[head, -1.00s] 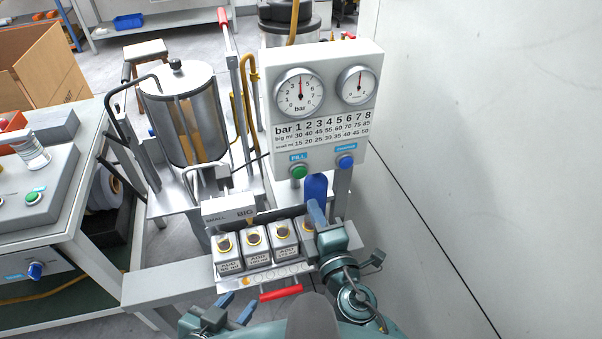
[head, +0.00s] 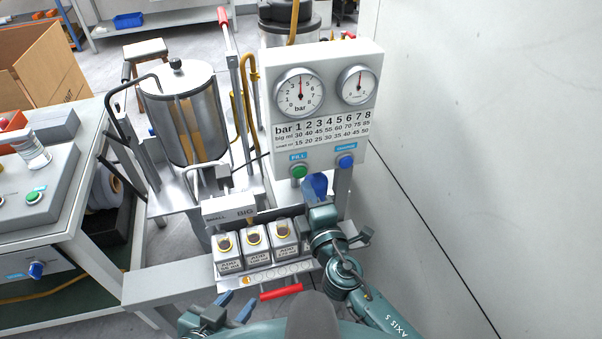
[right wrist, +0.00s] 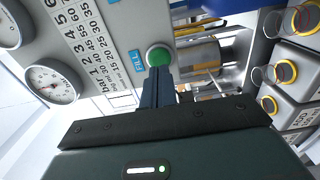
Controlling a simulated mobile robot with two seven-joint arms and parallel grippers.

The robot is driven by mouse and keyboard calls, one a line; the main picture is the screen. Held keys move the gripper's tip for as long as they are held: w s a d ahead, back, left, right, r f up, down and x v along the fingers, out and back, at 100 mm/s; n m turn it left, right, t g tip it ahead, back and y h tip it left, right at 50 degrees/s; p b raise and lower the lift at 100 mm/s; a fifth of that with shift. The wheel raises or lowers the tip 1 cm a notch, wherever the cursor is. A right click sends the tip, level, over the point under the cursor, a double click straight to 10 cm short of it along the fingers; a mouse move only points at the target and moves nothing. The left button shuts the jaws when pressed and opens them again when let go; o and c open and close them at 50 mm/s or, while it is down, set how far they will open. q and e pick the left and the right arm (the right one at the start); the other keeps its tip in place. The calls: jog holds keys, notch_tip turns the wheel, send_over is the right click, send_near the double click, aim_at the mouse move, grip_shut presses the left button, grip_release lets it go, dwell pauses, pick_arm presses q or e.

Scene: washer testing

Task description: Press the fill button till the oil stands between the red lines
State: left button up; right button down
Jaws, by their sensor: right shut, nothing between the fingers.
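The green fill button (head: 299,171) is on the grey gauge panel (head: 318,60), under a blue FILL label. It also shows in the right wrist view (right wrist: 158,56). My right gripper (head: 318,184) is shut and empty, its blue fingers (right wrist: 157,84) pointing at the button. The tips look very close to it; I cannot tell whether they touch. My left gripper (head: 233,305) is open and empty at the bottom, away from the panel.
A blue button (head: 346,162) is right of the fill button. Several grey ADD blocks (head: 254,248) stand below the panel, with a red handle (head: 281,292) in front. A white wall (head: 480,130) bounds the right side. A side bench (head: 50,200) stands at left.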

pick_arm(q)
jog(key=shift+f+b, duration=0.4)
jog(key=shift+f, duration=0.05)
pick_arm(e)
jog(key=shift+x, duration=1.55)
send_near(301, 174)
jog(key=shift+r, duration=0.1)
dwell(0.3)
pick_arm(q)
jog(key=shift+f+b, duration=0.5)
pick_arm(e)
jog(key=v, duration=0.6)
